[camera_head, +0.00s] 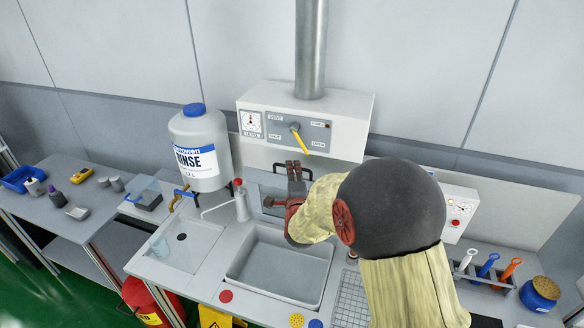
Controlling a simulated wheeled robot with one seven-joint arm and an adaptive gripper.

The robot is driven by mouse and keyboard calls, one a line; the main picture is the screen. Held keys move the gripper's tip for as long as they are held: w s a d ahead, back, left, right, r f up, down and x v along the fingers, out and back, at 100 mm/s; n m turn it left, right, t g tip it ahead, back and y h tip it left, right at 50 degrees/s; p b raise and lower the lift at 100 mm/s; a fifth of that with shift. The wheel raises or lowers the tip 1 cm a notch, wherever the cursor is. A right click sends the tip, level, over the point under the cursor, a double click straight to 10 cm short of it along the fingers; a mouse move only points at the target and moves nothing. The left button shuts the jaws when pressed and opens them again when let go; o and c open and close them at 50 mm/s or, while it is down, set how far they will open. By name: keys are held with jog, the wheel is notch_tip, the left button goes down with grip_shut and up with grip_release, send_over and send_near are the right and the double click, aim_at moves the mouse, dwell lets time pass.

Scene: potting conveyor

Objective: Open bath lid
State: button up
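My gripper (294,165) reaches from the right over the back of the worktop, below the white control box. The handle appears to belong to the bath lid, a grey panel (268,193) behind the sink. The panel looks closed, but my gripper and arm hide much of it.
The white control box (350,125) with a yellow lever (299,138) hangs above. The sink (280,265) is in front. A tool rack (483,272) and blue jar (540,294) are right.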

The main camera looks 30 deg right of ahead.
jog(key=shift+x, duration=1.75)
jog(key=shift+c, duration=0.2)
grip_shut()
